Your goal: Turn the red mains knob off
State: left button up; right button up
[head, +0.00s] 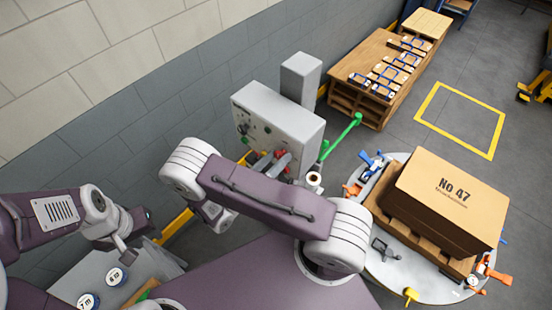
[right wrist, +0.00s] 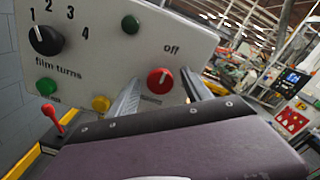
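The red mains knob (right wrist: 160,82) is on the grey control panel (right wrist: 95,60), below and left of the word "off". Its white mark points up and slightly right, roughly toward that word. My right gripper (right wrist: 161,86) is open, with one finger on each side of the knob; contact cannot be told. In the head view my right gripper (head: 274,163) is at the lower front of the panel box (head: 278,115), near small red parts. My left gripper (head: 146,230) is low at the left, away from the panel; its opening is unclear.
A turntable (head: 430,280) bears a carton (head: 450,195) on a pallet. A green bar (head: 342,135) is right of the panel.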

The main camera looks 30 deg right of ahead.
jog(key=shift+a+f, duration=0.1)
jog(key=b+v, duration=0.4)
jog(key=v, duration=0.4)
jog(key=shift+s+a, duration=0.2)
jog(key=shift+a, duration=0.15)
